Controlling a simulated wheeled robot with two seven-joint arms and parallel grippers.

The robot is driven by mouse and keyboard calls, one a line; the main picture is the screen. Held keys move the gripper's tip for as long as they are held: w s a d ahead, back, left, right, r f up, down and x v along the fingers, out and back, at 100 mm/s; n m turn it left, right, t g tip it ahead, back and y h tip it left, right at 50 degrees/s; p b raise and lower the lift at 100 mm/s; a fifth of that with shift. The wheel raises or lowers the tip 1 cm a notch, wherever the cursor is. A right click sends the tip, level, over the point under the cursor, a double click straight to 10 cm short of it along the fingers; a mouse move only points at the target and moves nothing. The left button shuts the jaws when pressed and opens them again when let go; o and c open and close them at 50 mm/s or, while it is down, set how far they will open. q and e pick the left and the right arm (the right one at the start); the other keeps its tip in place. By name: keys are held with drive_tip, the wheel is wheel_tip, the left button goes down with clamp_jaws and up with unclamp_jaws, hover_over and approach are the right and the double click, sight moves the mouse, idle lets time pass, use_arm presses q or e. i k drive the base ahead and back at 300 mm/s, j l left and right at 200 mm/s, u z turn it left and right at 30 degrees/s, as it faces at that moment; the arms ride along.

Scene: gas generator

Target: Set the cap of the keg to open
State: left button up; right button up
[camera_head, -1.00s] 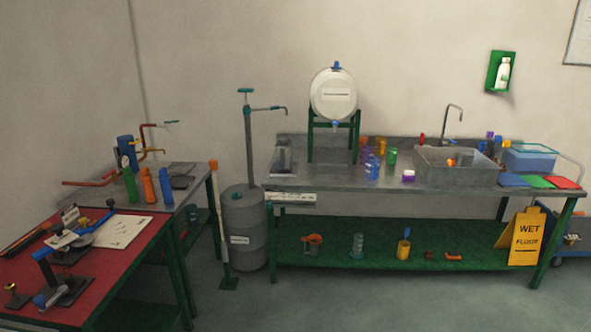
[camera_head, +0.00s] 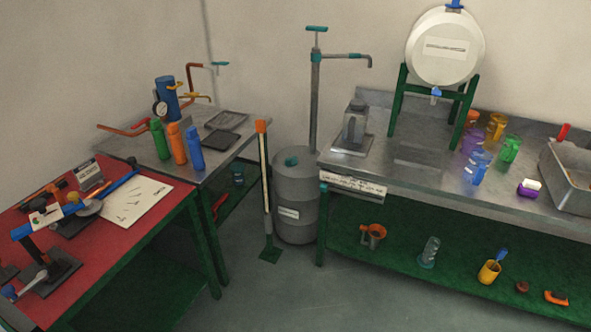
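A white keg (camera_head: 420,65) with a label on its front lies on a green stand (camera_head: 397,103) on the right-hand metal bench. A blue cap (camera_head: 455,5) sits on top of the keg, partly cut off by the upper picture edge. I cannot tell whether it is open or closed. A blue tap (camera_head: 436,93) is at the keg's lower front. Neither of my grippers is in view.
A grey drum (camera_head: 297,190) with a hand pump (camera_head: 316,70) stands between the benches. Coloured jugs (camera_head: 477,165) and a metal sink (camera_head: 570,178) are right of the keg. A red-topped table (camera_head: 110,245) is at left. The floor in front is clear.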

sight(289, 161)
drive_tip(key=i+l+u, duration=0.25)
drive_tip(key=l, duration=0.35)
drive_tip(key=i+j, duration=0.15)
drive_tip(key=i, duration=0.4)
drive_tip(key=i+j, duration=0.15)
drive_tip(key=i, duration=0.35)
